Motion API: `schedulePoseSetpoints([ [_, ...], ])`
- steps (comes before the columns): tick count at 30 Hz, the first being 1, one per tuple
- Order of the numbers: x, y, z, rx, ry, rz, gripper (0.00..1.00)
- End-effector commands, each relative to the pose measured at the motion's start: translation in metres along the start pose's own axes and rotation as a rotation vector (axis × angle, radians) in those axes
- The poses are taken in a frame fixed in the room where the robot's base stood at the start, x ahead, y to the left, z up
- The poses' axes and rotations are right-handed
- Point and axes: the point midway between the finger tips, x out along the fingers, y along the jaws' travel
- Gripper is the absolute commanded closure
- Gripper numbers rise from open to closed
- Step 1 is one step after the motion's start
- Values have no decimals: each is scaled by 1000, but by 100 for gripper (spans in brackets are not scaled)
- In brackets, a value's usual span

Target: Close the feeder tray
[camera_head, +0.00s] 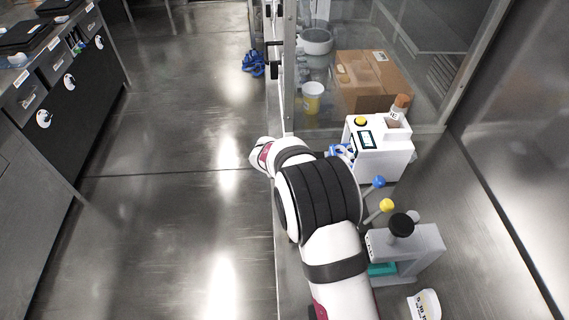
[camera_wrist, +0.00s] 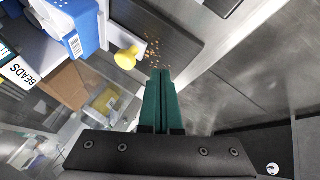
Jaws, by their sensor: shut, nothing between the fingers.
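In the head view, a white device with a small screen (camera_head: 378,158) stands on the bench just past my arm. It has a yellow button on top and a labelled bottle in it. I cannot make out its tray there. In the wrist view, a dark flat surface (camera_wrist: 172,25) with scattered orange specks lies ahead of my fingers; I cannot tell if it is the feeder tray. A yellow knob (camera_wrist: 126,58) is just left of the fingertips. My gripper (camera_wrist: 160,74) has its green fingers together, empty. My arm hides the gripper in the head view.
In the head view, a cardboard box (camera_head: 368,82) and yellow cup (camera_head: 312,97) stand behind glass. A grey device (camera_head: 422,243) is right of my arm.

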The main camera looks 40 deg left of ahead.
Motion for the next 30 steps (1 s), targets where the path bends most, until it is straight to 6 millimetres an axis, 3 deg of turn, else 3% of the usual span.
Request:
schedulePoseSetpoints([
  [6, 14, 26, 1, 4, 1, 4, 100],
  [19, 17, 32, 2, 3, 2, 3, 100],
  [27, 27, 68, 20, 4, -1, 3, 100],
  [30, 28, 73, 23, 2, 0, 2, 100],
])
